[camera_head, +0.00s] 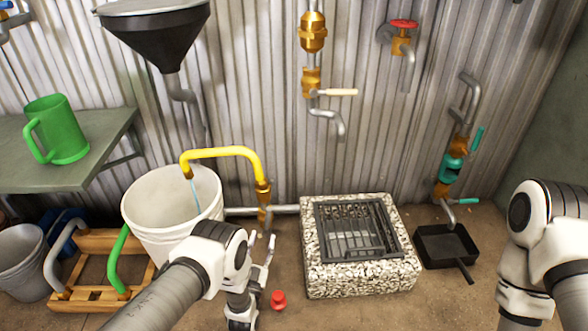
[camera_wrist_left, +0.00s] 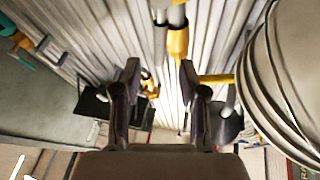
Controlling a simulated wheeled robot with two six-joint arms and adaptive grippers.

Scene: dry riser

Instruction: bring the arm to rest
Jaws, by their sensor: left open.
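My left gripper (camera_head: 262,245) is beside the right side of the white bucket (camera_head: 150,222), low in front of the wall pipes. In the left wrist view my left gripper (camera_wrist_left: 160,75) has its two fingers spread, with nothing held between them. The bucket (camera_wrist_left: 285,75) fills the right of that view, apart from the fingers. A yellow spout (camera_head: 225,151) arches over the bucket, and a thin stream of water falls from it into the bucket. My right arm (camera_head: 535,240) shows at the right edge; its gripper is out of view.
A small red piece (camera_head: 278,299) lies on the floor near my left gripper. A stone-edged grate (camera_head: 314,275) stands right of it, then a black pan (camera_head: 432,250). A wooden frame (camera_head: 72,298) stands left of the bucket. A shelf (camera_head: 100,135) carries a green jug (camera_head: 62,130).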

